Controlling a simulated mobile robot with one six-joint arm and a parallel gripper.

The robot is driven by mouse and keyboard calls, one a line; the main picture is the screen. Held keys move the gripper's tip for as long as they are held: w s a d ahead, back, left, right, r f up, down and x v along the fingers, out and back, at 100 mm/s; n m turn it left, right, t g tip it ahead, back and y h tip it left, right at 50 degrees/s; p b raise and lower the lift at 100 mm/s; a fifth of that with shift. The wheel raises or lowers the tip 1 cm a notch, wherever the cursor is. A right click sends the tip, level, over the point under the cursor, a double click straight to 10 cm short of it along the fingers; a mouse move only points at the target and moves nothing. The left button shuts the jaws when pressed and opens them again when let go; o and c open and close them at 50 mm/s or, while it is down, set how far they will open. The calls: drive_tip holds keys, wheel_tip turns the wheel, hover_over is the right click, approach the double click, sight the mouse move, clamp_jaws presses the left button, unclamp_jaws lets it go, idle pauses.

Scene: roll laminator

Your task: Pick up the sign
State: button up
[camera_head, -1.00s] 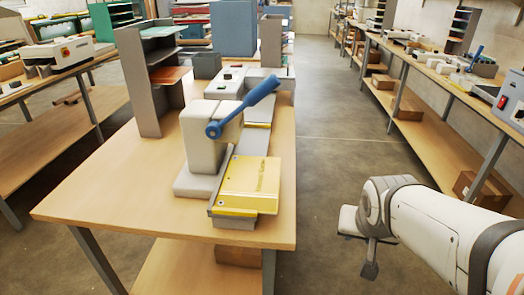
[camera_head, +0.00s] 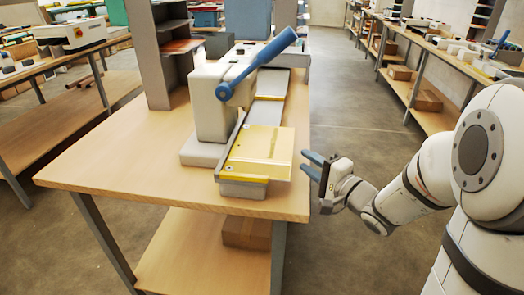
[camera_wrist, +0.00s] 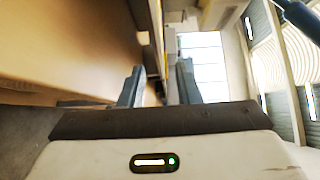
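A flat yellow plate (camera_head: 262,152), the likely sign, lies at the near end of the grey bed of the machine with the blue lever (camera_head: 258,62). It reaches close to the right edge of the wooden table (camera_head: 130,165). My gripper (camera_head: 308,163) is just off that edge, to the right of the plate and apart from it. Its two blue-grey fingers are spread and nothing is between them. The wrist view shows the same open fingers (camera_wrist: 158,78); I cannot make out the sign there.
A grey shelf unit (camera_head: 158,55) stands behind the machine on the left. A cardboard box (camera_head: 246,232) sits on the table's lower shelf. The concrete aisle (camera_head: 350,125) to the right is free, with another workbench (camera_head: 415,68) beyond it.

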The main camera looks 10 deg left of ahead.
sight(289, 149)
drive_tip(key=x, duration=0.7)
drive_tip(key=shift+w+a+b, duration=0.1)
drive_tip(key=shift+a+b, duration=0.2)
clamp_jaws()
